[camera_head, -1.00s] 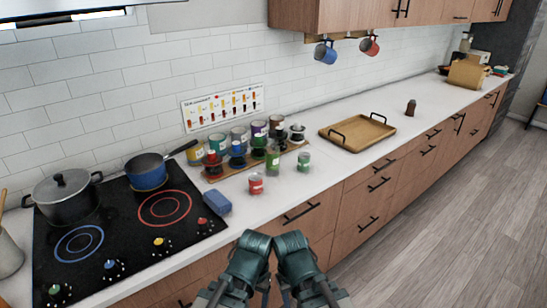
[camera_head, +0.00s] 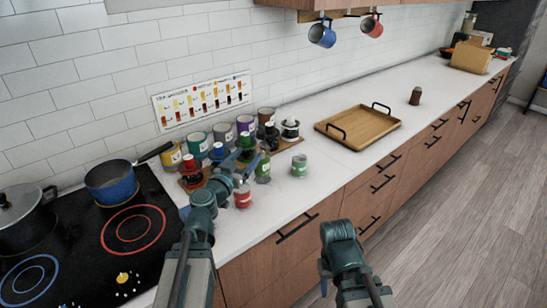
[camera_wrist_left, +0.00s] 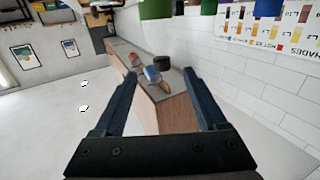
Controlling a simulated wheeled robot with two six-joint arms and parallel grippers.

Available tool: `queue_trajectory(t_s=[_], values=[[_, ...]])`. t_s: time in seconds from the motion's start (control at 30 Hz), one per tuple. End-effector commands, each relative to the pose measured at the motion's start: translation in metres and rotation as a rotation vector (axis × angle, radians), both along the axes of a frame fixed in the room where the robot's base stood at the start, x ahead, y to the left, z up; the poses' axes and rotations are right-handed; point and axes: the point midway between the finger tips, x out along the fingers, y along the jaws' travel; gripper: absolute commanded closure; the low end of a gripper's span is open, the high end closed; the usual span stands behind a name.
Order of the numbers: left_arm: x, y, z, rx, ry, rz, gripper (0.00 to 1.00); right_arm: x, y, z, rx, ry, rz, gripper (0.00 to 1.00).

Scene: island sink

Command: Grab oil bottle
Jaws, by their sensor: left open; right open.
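Several small capped bottles and jars stand in a cluster on the counter in the head view. No label marks one as oil. A slim green bottle (camera_head: 263,168) at the cluster's front right may be the oil bottle; a small dark brown bottle (camera_head: 415,96) stands alone further right. My left gripper (camera_head: 238,166) is over the cluster's front, left of the green bottle, and partly covers a red jar (camera_head: 243,196). In the left wrist view its fingers (camera_wrist_left: 158,82) are apart with nothing between them. My right gripper (camera_head: 324,272) is mostly hidden below its wrist, in front of the drawers.
A wooden tray (camera_head: 357,128) with black handles lies right of the cluster. A green jar (camera_head: 299,166) stands near the counter's front. A blue pan (camera_head: 111,182) and a pot (camera_head: 18,215) are on the cooktop (camera_head: 85,255). Mugs (camera_head: 321,35) hang above. Counter right of the tray is mostly clear.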

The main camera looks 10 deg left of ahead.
Motion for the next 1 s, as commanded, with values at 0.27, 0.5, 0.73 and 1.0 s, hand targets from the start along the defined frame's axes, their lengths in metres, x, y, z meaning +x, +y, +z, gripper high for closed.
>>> queue_trajectory(t_s=[0.27, 0.5, 0.73, 1.0], values=[[0.007, 0.002, 0.001, 0.001, -0.004, 0.009, 0.26, 0.000, 0.000, 0.000, 0.000, 0.000, 0.000, 0.50], [0.041, -0.004, 0.001, 0.000, -0.004, 0.006, 0.26, 0.000, 0.000, 0.000, 0.000, 0.000, 0.000, 0.50], [0.079, -0.011, 0.001, 0.000, -0.004, 0.006, 0.26, 0.000, 0.000, 0.000, 0.000, 0.000, 0.000, 0.50], [0.085, -0.013, 0.001, 0.000, -0.004, 0.007, 0.26, 0.000, 0.000, 0.000, 0.000, 0.000, 0.000, 0.50]])
